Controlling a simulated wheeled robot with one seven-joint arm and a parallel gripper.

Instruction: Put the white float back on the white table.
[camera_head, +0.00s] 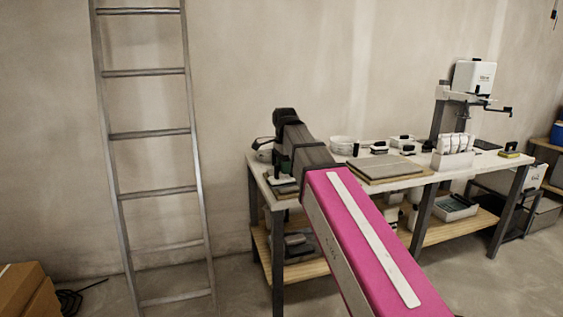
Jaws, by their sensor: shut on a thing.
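The white table (490,162) stands against the wall, with dark legs and a wooden lower shelf. My arm reaches from the lower right toward the table's left end. My gripper (281,168) is small and partly hidden by the arm, low over that end. It is shut on what looks like the white float (282,181), a pale plate with dark and green parts. I cannot tell whether the float touches the table or the grey slabs there.
A grey board (383,166) lies mid-table, with a white bowl (342,145) and several small tools behind it. White packets (455,143) and a drill-like stand (470,85) are at the right. A ladder (152,134) leans on the wall at left.

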